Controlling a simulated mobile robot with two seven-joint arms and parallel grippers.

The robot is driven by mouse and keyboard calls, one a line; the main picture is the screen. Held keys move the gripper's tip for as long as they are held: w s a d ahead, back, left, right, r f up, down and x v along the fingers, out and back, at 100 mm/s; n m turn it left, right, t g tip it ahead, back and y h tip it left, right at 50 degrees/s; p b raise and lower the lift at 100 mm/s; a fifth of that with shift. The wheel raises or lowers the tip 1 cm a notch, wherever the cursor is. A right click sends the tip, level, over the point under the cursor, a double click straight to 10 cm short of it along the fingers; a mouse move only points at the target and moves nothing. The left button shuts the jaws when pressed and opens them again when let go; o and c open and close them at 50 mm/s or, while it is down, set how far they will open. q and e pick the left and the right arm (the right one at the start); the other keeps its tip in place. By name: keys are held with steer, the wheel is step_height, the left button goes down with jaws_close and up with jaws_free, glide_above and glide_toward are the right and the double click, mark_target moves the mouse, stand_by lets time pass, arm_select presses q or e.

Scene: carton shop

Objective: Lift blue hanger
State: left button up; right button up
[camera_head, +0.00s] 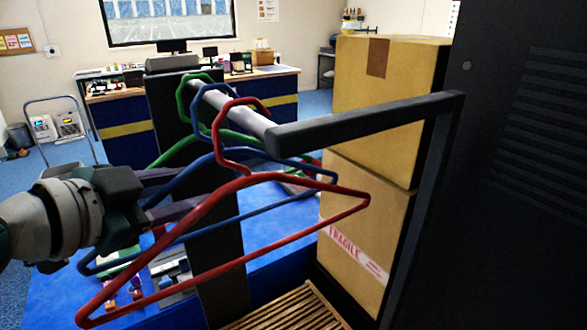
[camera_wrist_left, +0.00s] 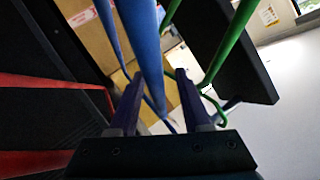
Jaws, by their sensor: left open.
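The blue hanger (camera_head: 194,112) hangs by its hook from a grey rail (camera_head: 243,118), between a red hanger (camera_head: 345,191) in front and a green hanger (camera_head: 181,98) behind. My left gripper (camera_head: 178,192) comes in from the left at the hangers' shoulders, with its jaws open. In the left wrist view my open fingers (camera_wrist_left: 160,78) have the blue hanger (camera_wrist_left: 149,45) running between them, not clamped. The green hanger (camera_wrist_left: 230,45) lies to the right there and the red hanger (camera_wrist_left: 50,82) to the left. My right gripper is not in view.
Stacked cardboard cartons (camera_head: 385,95) stand behind the rail at right, beside a dark panel (camera_head: 520,170). A wooden slatted pallet (camera_head: 285,308) is below. A blue table surface (camera_head: 60,300) lies under the hangers. A counter (camera_head: 270,82) is at the back.

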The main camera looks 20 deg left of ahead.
arm_select(q)
steer(key=shift+c, duration=0.2)
jaws_close()
stand_by(0.4)
